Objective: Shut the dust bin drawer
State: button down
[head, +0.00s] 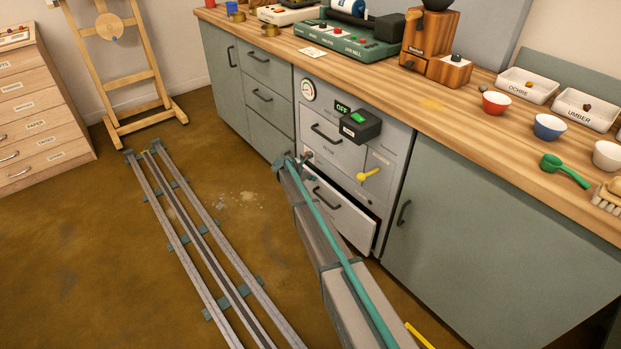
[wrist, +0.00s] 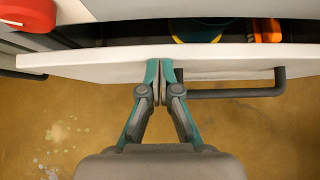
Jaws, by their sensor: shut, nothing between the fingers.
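The dust bin drawer (head: 350,222) is the low pale drawer in the grey middle unit under the bench. It stands partly open, with a dark gap above its front panel. The wrist view looks down on its white front (wrist: 105,68) and dark bar handle (wrist: 240,93). My gripper (wrist: 165,64) is shut and empty, its fingertips at the drawer front, left of the handle. I cannot tell whether they touch it. In the head view my arm covers the drawer's left part, and I cannot make out the fingertips.
Inside the drawer are a teal and yellow thing (wrist: 197,32) and an orange thing (wrist: 267,30). Above the drawer are a yellow lever (head: 369,174) and a black box with a green button (head: 360,124). Floor rails (head: 190,240) run at left. A green cabinet door (head: 480,240) is at right.

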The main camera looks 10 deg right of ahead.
dwell(0.3)
jog(key=s+a+f+p+v, duration=0.1)
jog(key=a+f+p+v, duration=0.1)
jog(key=v, duration=1)
jog(key=s+d+b, duration=0.4)
jog(key=s+d, duration=0.2)
jog(key=s, duration=0.5)
jog(key=s+d+b, duration=0.4)
jog(key=s+d, duration=0.2)
jog(key=s, duration=0.6)
jog(key=b, duration=0.2)
send_near(353, 211)
notch_tip(353, 211, down, 4)
jog(key=d, duration=0.1)
jog(key=w+d+b, duration=0.1)
jog(key=d, duration=0.1)
jog(key=shift+w+f, duration=0.15)
jog(key=shift+w, duration=0.2)
jog(key=shift+w+d, duration=0.25)
jog(key=shift+d, duration=0.15)
